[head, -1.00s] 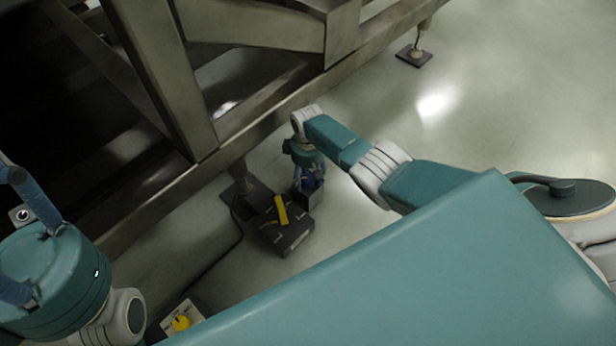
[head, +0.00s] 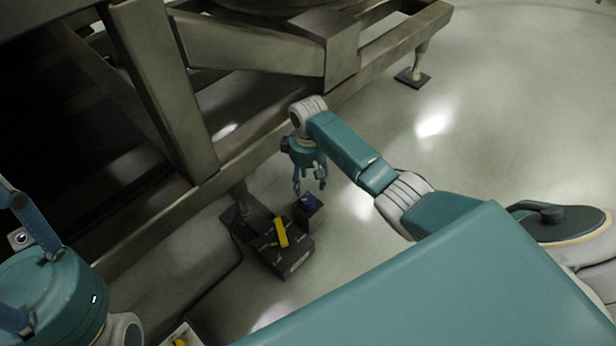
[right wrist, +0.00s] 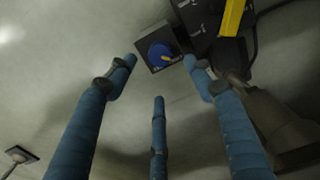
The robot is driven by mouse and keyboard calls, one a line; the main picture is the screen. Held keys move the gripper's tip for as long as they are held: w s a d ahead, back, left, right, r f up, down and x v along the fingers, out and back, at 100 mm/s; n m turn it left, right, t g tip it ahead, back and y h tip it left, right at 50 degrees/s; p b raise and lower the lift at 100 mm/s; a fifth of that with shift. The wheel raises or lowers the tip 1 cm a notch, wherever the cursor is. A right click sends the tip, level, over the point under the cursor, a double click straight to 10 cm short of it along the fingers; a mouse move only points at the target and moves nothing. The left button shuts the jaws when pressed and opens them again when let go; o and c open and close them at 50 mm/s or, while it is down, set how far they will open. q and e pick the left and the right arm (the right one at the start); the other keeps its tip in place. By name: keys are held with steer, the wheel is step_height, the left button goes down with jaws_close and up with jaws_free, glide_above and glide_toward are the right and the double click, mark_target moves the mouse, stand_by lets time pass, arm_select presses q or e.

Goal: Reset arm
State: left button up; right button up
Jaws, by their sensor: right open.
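My right gripper (head: 310,182) hangs above the floor with its blue fingers spread and nothing between them. Below it is a small dark box with a blue knob (head: 308,203); the fingertips are apart from it. In the right wrist view the open gripper (right wrist: 160,85) shows its blue fingers, with the blue knob with a yellow mark (right wrist: 162,54) on its dark box beyond the tips. My left gripper (head: 32,225) is only partly in view at the left edge; its fingertips are cut off.
A dark box with a yellow handle (head: 281,233) stands beside the knob box, with a black cable on the floor. A heavy metal frame (head: 255,55) rises close behind the right gripper. The floor (head: 500,110) at the right is clear.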

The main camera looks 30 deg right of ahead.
steer(key=shift+r, duration=1)
